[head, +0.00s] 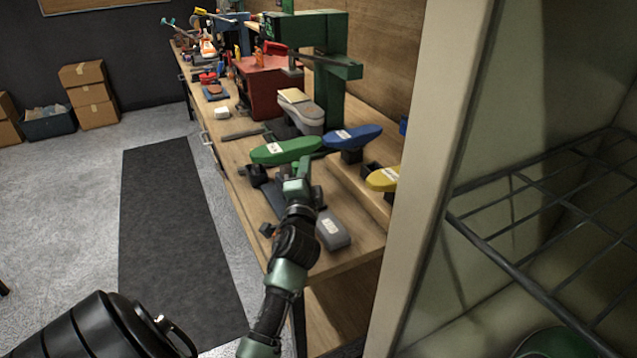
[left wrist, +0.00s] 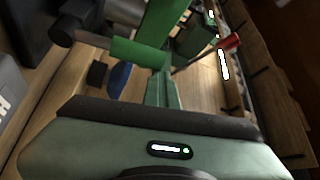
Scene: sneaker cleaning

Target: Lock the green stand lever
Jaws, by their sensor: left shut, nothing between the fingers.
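The green stand (head: 285,150), a shoe-shaped form with a white label, stands near the front of the long workbench. My left gripper (head: 302,172) is just below and in front of it, shut and empty. In the left wrist view, a dark bar with a green grip (left wrist: 138,53), which looks like the lever, lies beyond the shut fingers (left wrist: 162,88). A green post (left wrist: 167,22) rises behind the grip. I cannot tell whether the fingers touch the grip. The lever's pivot is not clear, and the gripper partly hides the stand's base. My right gripper is not in view.
A blue stand (head: 352,137) and a yellow stand (head: 384,178) are to the right. A grey shoe-shaped piece (head: 331,229) lies near the bench's front end. A large green press (head: 335,75) stands behind. A pale cabinet frame and wire rack (head: 540,285) close off the right.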

